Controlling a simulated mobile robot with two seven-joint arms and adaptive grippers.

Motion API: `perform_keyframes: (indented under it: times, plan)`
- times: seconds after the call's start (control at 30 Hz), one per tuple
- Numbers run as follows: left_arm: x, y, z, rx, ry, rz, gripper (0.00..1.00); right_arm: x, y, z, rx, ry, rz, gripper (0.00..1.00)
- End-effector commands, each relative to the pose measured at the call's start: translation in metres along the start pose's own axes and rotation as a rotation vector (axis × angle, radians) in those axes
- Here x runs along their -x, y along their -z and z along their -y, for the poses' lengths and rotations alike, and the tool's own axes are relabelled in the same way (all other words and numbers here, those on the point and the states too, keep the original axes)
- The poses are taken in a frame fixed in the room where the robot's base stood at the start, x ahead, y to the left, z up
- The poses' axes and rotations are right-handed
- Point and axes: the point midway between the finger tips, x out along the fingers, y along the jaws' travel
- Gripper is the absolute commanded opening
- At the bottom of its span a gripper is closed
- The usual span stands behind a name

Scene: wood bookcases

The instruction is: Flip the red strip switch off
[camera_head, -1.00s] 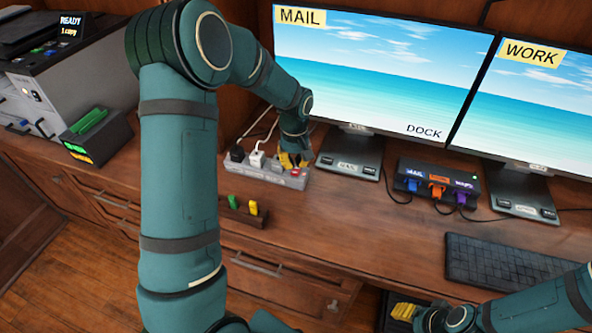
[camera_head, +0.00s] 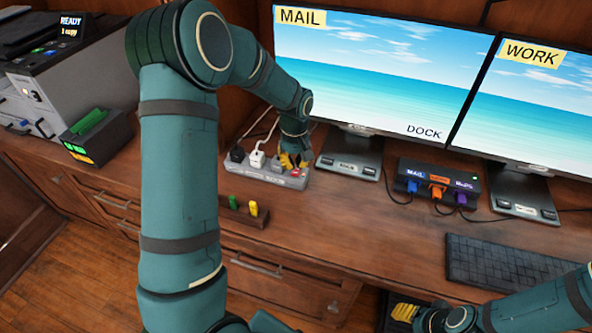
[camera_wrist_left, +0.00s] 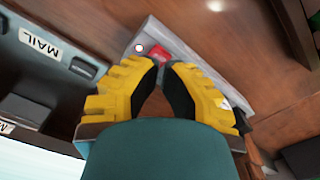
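The grey power strip (camera_head: 262,177) lies on the desk beside the left monitor. Its red switch (camera_head: 296,173) is at the right end; the switch also shows in the left wrist view (camera_wrist_left: 159,52), just beyond my fingertips. My left gripper (camera_head: 294,161) points down over that end of the strip. In the left wrist view its yellow fingers (camera_wrist_left: 161,65) meet or nearly meet at the tips, with nothing seen between them. I cannot tell whether they touch the switch or which way it is tipped. My right gripper (camera_head: 405,312) is low at the desk's front edge.
Black and white plugs (camera_head: 257,158) with cords fill the strip's left part. A small holder (camera_head: 243,212) with green and yellow pieces stands in front. The left monitor's base (camera_head: 349,166) is close on the right, then a dock (camera_head: 437,186) and a keyboard (camera_head: 510,263).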

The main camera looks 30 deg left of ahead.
Motion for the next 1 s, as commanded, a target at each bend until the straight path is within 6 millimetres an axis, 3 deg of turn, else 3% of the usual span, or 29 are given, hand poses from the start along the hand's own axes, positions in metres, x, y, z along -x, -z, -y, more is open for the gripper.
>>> perform_keyframes:
  times: [1.0]
  plan:
    - [-0.014, 0.000, 0.000, 0.000, 0.000, 0.000, 0.00, -0.001, 0.000, 0.000, 0.000, 0.000, 0.000, 0.47]
